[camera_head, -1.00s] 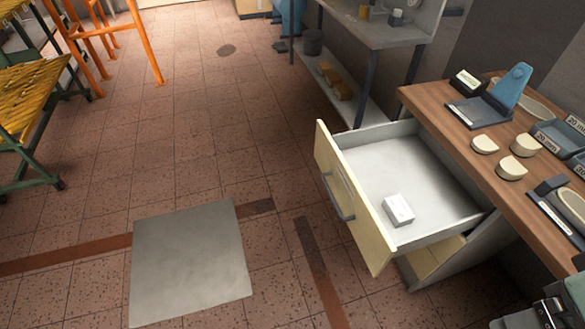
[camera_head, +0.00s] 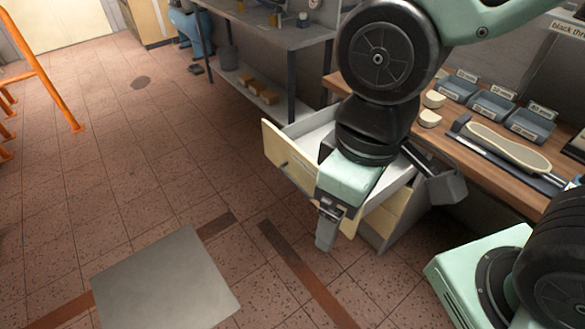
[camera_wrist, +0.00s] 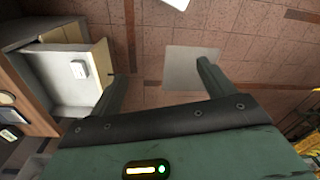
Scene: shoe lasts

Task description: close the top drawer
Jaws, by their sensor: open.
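The top drawer (camera_head: 278,150) is pulled out from the wooden-topped cabinet. Its cream front shows at the left, and my arm hides its middle and much of the inside. In the wrist view the drawer (camera_wrist: 103,64) is at the left, with a small white box (camera_wrist: 79,69) inside. My gripper (camera_head: 326,232) hangs in front of the near end of the drawer front. In the wrist view my gripper (camera_wrist: 165,78) is open and empty, with its left finger close to the drawer front. I cannot tell whether they touch.
The bench top (camera_head: 480,150) holds grey labelled bins, cream blocks and a shoe-sole shape. A lower cream drawer (camera_head: 385,218) is under the open one. A grey shelf unit (camera_head: 270,60) stands behind.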

